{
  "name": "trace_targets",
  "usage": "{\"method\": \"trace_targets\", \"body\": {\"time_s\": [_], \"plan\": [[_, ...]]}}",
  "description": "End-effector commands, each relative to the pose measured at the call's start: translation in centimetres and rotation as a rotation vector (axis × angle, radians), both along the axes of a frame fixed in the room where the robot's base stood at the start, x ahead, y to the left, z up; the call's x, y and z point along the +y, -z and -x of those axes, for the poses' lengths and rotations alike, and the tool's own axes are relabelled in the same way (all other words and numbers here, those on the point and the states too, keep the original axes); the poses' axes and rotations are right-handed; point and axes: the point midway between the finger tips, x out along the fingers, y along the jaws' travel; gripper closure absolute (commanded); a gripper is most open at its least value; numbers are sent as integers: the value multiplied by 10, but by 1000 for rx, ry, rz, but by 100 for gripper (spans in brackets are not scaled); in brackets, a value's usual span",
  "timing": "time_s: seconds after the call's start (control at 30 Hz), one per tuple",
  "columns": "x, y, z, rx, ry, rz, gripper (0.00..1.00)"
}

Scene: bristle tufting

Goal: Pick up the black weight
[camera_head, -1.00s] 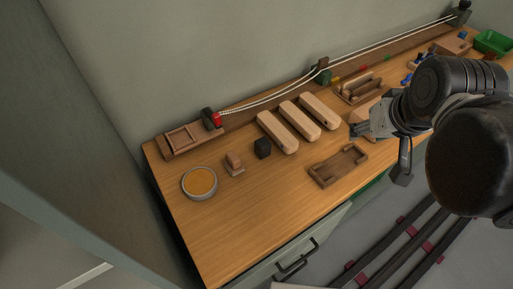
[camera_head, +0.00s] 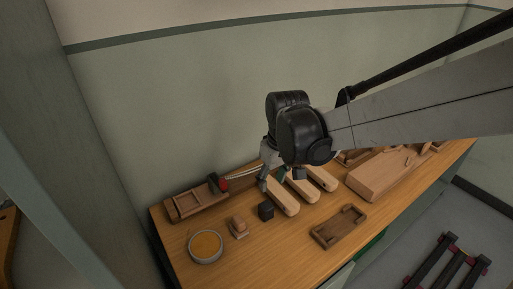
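The black weight (camera_head: 266,211) is a small dark block standing on the wooden bench, just left of the wooden brush blocks. My gripper (camera_head: 264,186) hangs down from the arm, behind and a little above the black weight in the picture, seemingly apart from it. Its fingers are small and partly hidden by my arm, so I cannot tell whether they are open or shut. Nothing shows held in it.
Several pale wooden blocks (camera_head: 283,197) lie right of the weight. A small wooden piece (camera_head: 239,227) and a round bowl (camera_head: 206,261) are to the left. A wooden tray (camera_head: 325,239) lies in front right. A wooden holder (camera_head: 183,208) stands at the back left.

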Motion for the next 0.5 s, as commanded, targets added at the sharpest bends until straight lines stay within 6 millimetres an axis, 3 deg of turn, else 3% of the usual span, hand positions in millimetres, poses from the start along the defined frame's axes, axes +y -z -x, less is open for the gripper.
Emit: {"method": "trace_targets", "body": {"time_s": [0.17,0.5], "plan": [[5,11,-3,11,-14,3,64],[9,67,-10,10,-13,3,64]]}}
